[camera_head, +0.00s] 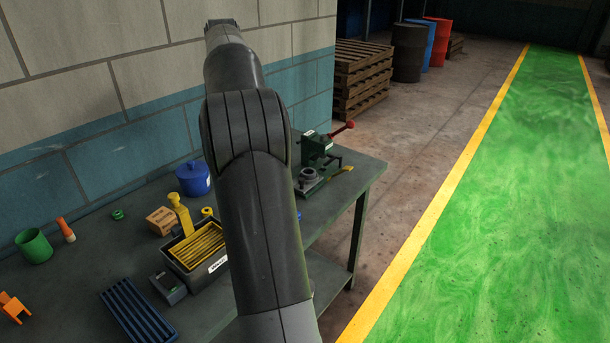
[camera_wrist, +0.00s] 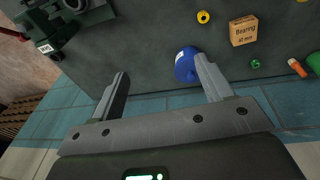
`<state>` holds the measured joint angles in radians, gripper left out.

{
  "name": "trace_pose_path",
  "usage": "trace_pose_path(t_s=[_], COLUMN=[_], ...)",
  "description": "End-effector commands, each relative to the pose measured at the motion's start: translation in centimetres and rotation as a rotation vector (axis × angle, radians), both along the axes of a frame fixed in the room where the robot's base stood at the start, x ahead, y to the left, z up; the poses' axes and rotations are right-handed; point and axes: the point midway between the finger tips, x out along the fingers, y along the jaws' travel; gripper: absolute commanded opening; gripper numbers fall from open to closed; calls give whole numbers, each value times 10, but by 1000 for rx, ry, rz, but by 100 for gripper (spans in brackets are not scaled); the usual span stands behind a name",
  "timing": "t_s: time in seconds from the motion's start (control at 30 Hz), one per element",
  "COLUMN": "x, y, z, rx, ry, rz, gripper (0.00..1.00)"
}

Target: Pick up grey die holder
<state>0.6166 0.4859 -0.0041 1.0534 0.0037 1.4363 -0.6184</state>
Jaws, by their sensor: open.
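A grey round piece with a hole (camera_head: 307,176) sits at the foot of the green press. I cannot tell for certain which is the grey die holder. The block does not show in the wrist view. My gripper (camera_wrist: 161,66) is open and empty in the wrist view, above the bench's wall side, with its right finger overlapping the blue lidded pot (camera_wrist: 186,68). In the head view my arm hides part of the bench and the gripper is not visible.
The black bin (camera_head: 187,264) holds yellow strips. A blue ribbed tray (camera_head: 138,310), cardboard box (camera_head: 160,221), green cup (camera_head: 34,246) and orange piece (camera_head: 14,307) share the bench. The green press (camera_head: 320,150) stands right; the block wall (camera_head: 100,150) runs behind.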

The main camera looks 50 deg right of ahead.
Motion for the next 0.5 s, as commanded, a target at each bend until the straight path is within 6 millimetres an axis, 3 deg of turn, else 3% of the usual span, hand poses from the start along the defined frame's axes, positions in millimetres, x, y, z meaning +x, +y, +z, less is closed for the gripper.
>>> trace_pose_path(t_s=[0.03, 0.27, 0.5], x=[2, -5, -35], y=[-23, -112, -194], z=[-11, -57, -115], rx=[5, 30, 63], ry=[13, 63, 107], rz=[-7, -6, -6], gripper=[72, 72, 72])
